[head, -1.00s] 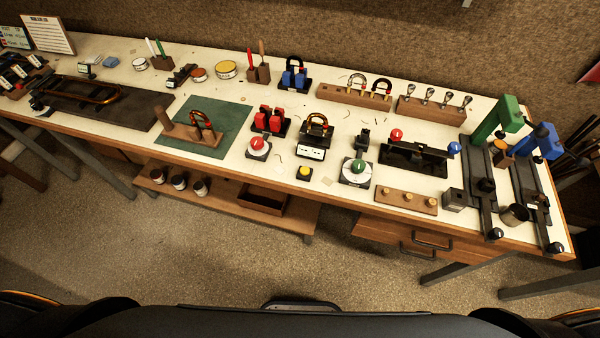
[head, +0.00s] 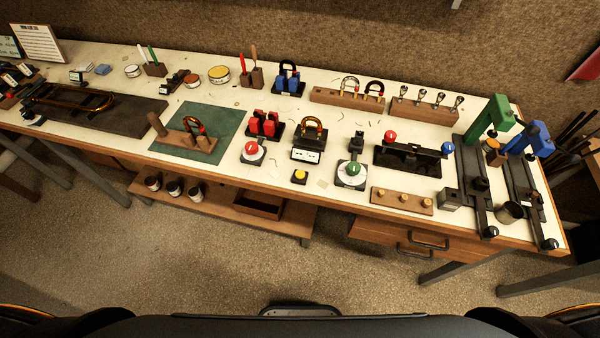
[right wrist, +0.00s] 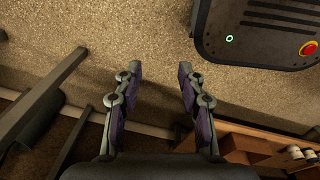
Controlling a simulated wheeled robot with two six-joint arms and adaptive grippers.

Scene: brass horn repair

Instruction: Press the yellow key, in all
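The yellow key (head: 299,176) is a small round yellow button on a dark square base. It sits near the front edge of the workbench in the head view, just in front of a dark box with a white display (head: 307,154) that carries a brass horseshoe-shaped piece. Nothing touches the key. My right gripper (right wrist: 160,72) shows in the right wrist view with its two fingers spread apart and nothing between them, over the floor and away from the bench top. My left gripper is in neither view.
A red knob (head: 251,148) stands left of the key and a green knob (head: 352,169) right of it. A wooden block with pegs (head: 402,201) lies further right. A lower shelf (head: 215,205) holds several small jars. Bare bench surface surrounds the key.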

